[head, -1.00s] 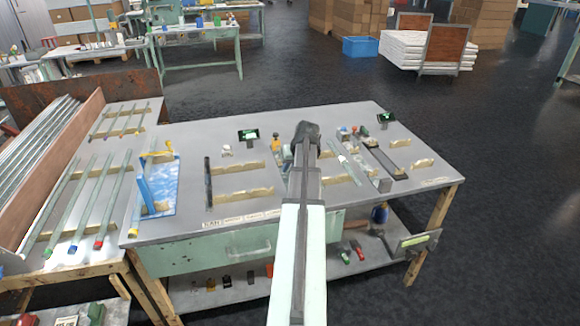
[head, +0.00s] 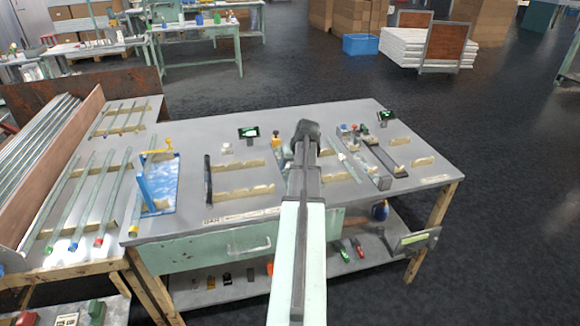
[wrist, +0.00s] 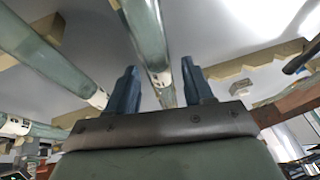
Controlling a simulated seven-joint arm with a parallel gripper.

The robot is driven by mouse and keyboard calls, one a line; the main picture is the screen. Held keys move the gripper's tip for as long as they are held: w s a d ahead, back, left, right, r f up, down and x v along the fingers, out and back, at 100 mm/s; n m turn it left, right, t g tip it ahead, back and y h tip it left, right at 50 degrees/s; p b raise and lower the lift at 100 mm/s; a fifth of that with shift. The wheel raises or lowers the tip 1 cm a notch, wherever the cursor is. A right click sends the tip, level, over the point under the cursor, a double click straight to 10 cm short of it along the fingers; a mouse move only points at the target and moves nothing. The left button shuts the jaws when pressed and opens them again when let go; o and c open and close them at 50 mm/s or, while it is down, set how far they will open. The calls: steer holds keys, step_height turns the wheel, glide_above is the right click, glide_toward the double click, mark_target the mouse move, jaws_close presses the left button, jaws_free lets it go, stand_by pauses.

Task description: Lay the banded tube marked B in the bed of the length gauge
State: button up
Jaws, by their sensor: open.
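In the wrist view my gripper (wrist: 160,65) is open, its two blue fingers apart. A greenish tube (wrist: 148,35) with a pale end shows in the gap between the fingers; I cannot tell how far beyond them it lies. Another tube (wrist: 50,60) lies left of the fingers, and a third (wrist: 30,128) is at the lower left. I cannot read a letter B on any of them. In the head view my arm hides my gripper. A dark, narrow trough (head: 386,158) at the right of the bench may be the length gauge; its bed appears empty.
Several tubes with coloured ends, one of them blue (head: 73,247), lie on wooden rests at the left. A blue stand (head: 160,185) is beside them. Notched wooden rests (head: 245,192) stand mid-bench. Small displays (head: 248,133) stand at the back.

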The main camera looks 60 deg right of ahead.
steer(key=shift+r, duration=0.5)
steer(key=v, duration=1.2)
